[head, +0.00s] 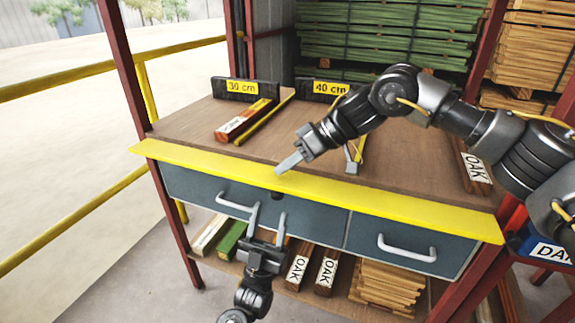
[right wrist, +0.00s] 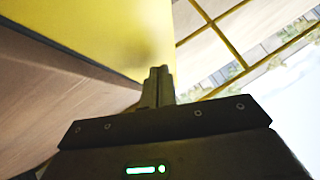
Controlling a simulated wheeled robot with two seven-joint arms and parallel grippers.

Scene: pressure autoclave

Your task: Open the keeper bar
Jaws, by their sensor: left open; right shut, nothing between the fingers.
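A long yellow bar (head: 400,208) runs along the front edge of the wooden bench top, above two grey-blue drawers. It looks like the keeper bar, but no label shows. It fills the upper left of the right wrist view (right wrist: 95,35). A small dark piece (head: 277,195) sits under it at the left drawer. My right gripper (head: 284,166) is shut and empty, its tips over or at the bar; contact cannot be told. Its fingers also show in the right wrist view (right wrist: 158,85). My left gripper (head: 268,216) is open in front of the left drawer, near its handle (head: 233,206).
The right drawer (head: 405,243) has a white handle. Wood pieces (head: 240,122) lie on the bench top beside the 30 cm (head: 243,87) and 40 cm (head: 331,88) blocks. A yellow railing (head: 70,79) stands at left.

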